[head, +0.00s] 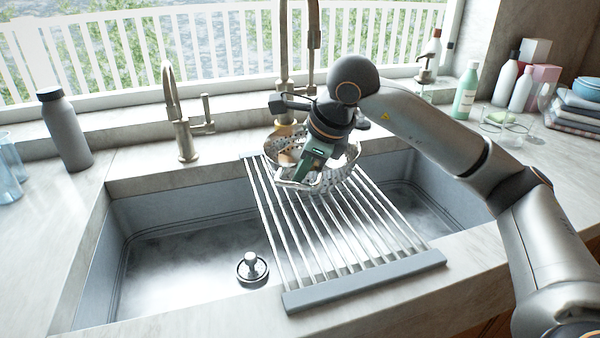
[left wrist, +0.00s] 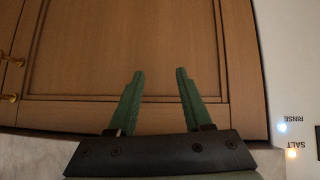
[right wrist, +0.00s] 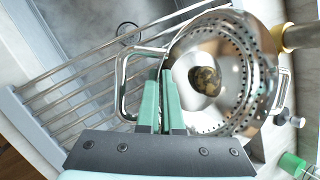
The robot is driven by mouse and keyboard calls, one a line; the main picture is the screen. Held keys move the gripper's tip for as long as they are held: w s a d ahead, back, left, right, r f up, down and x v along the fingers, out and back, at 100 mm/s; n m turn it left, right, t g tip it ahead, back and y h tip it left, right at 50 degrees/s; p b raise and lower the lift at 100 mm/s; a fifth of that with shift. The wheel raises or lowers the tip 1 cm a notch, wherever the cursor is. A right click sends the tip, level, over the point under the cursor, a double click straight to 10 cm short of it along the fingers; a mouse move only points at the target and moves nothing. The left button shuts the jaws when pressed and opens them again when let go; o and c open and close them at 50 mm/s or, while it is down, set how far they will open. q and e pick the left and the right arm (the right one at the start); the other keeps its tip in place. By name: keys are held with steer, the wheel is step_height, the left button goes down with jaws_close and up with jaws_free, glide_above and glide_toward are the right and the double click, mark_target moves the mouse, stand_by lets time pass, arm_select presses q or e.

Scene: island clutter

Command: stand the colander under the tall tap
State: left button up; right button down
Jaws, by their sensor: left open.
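The colander (head: 345,168) is a shiny perforated metal bowl with loop handles, at the back end of the rack, near the tall tap (head: 284,70). In the right wrist view the colander (right wrist: 240,75) is seen from above, with a brown patch inside, perhaps a reflection. My right gripper (head: 298,174) is at the colander's near left side. Its fingers (right wrist: 165,85) are almost together, with the rim between them beside the loop handle. Whether the colander touches the rack is unclear. My left gripper (left wrist: 160,75) is open and empty before a wooden cupboard door.
The roll-up rack (head: 365,268) spans the sink (head: 190,270), whose left part is open with a plug (head: 252,267). A shorter tap (head: 180,115) and a grey bottle (head: 64,128) stand left. Bottles, including a green one (head: 466,92), and folded cloths (head: 578,118) stand right.

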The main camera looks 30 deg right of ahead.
steer(key=c, duration=1)
jaws_free()
steer(key=shift+f, duration=0.15)
steer(key=p+v, duration=0.1)
steer(key=v, duration=1.1)
steer(key=shift+s+r+p, duration=0.2)
steer(key=shift+r+p, duration=0.1)
